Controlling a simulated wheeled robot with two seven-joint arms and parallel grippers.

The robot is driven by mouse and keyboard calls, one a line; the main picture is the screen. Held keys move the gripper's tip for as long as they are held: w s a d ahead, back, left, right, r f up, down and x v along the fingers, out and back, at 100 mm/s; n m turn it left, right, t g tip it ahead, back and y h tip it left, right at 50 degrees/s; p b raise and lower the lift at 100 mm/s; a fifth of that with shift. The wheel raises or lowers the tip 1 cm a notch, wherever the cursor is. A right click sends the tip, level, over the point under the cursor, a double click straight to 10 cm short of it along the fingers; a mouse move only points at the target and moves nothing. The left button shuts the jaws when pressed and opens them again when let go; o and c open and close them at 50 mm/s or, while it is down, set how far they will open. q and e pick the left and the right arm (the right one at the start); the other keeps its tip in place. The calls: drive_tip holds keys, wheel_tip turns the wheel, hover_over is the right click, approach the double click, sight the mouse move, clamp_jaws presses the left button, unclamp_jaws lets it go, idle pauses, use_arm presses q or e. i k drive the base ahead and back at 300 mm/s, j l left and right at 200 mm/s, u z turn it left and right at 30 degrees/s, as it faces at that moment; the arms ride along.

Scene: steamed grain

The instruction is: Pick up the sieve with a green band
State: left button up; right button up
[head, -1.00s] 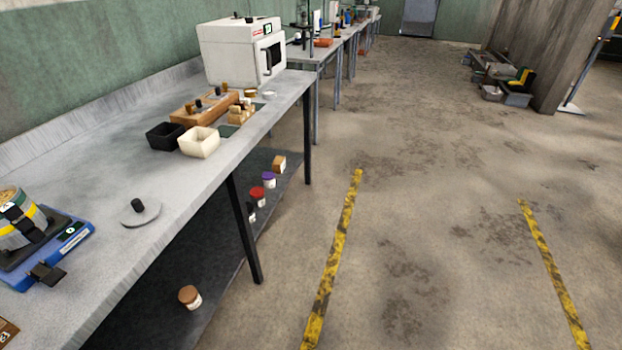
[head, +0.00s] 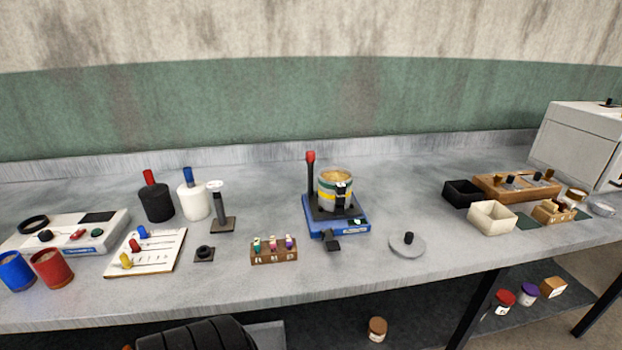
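A short stack of round sieves stands on a blue-based shaker (head: 338,229) with a dark platform, near the middle of the bench. A sieve with a green band (head: 324,186) is in the upper part of the stack, with tan contents showing at the top. A sieve with a yellow band (head: 327,195) is below it. A black clamp-like part covers some of the stack's front. A dark post with a red top (head: 311,175) rises behind the stack's left side. Neither of my grippers shows.
A round grey lid with a black knob (head: 407,244) lies right of the shaker. A small rack of vials (head: 274,251) sits front left. Black (head: 462,193) and cream (head: 491,216) bins stand further right. Bench around the lid is clear.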

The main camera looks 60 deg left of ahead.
sight(337, 180)
drive_tip(key=u, duration=1.6)
